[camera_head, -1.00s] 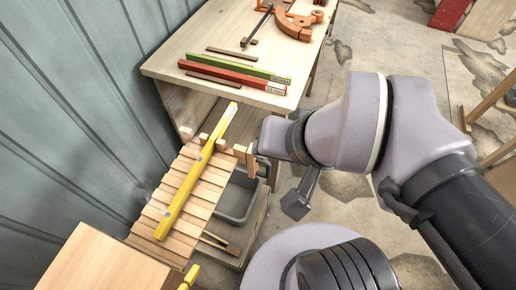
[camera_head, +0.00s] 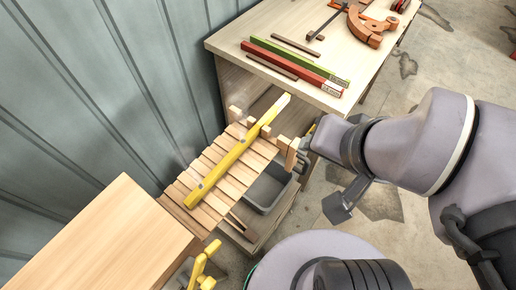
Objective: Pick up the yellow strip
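The yellow strip (camera_head: 232,157) is a long narrow bar lying lengthwise over a row of light wooden slats (camera_head: 207,174). Its far end reaches up near the front of the workbench. My gripper (camera_head: 290,152) is just right of the slats, near the strip's far half and apart from it. A small wooden block stands at the gripper's tip and partly hides it, so I cannot see whether the fingers are open or shut.
The workbench (camera_head: 262,62) behind holds red and green levels (camera_head: 297,64), brown strips and an orange clamp (camera_head: 364,24). A wooden top (camera_head: 108,242) stands at the front left. A grey bin (camera_head: 268,188) sits under the slats. A corrugated wall runs along the left.

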